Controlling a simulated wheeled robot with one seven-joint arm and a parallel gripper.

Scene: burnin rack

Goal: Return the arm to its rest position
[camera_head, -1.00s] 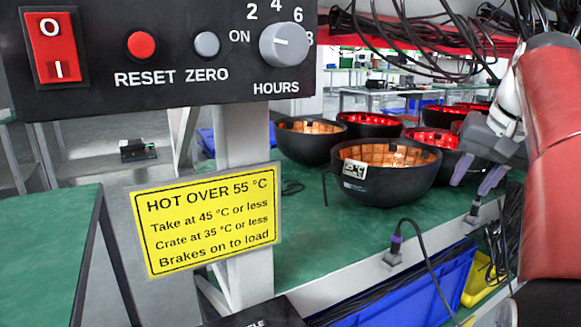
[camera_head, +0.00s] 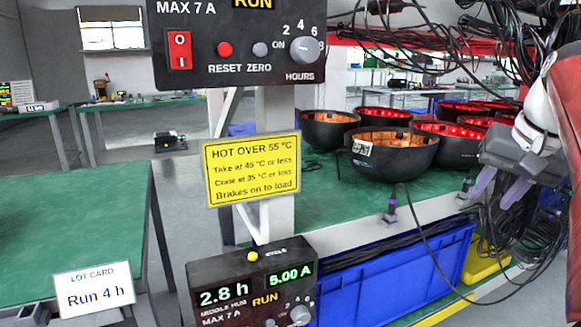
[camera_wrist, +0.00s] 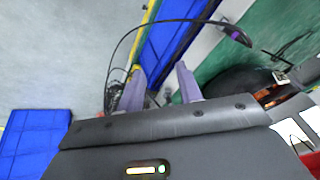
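My gripper (camera_head: 499,188) is at the right of the head view, in front of the rack's green shelf (camera_head: 318,212). In the wrist view its two purple-grey fingers (camera_wrist: 160,88) stand apart with nothing between them. My arm reaches in from the right edge, and its upper part is cut off by the frame. A black bowl-shaped unit (camera_head: 392,168) with an amber tiled inside and a white label is left of the gripper, apart from it. A dark rounded unit (camera_wrist: 240,88) also shows right of the fingers in the wrist view.
Several similar units, some glowing red, fill the shelf. Loose black cables (camera_head: 425,240) hang near my gripper. A blue crate (camera_head: 395,275) and a yellow crate (camera_head: 483,262) stand below. A control box (camera_head: 250,275) reads 2.8 h. A green table (camera_head: 75,205) is at left.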

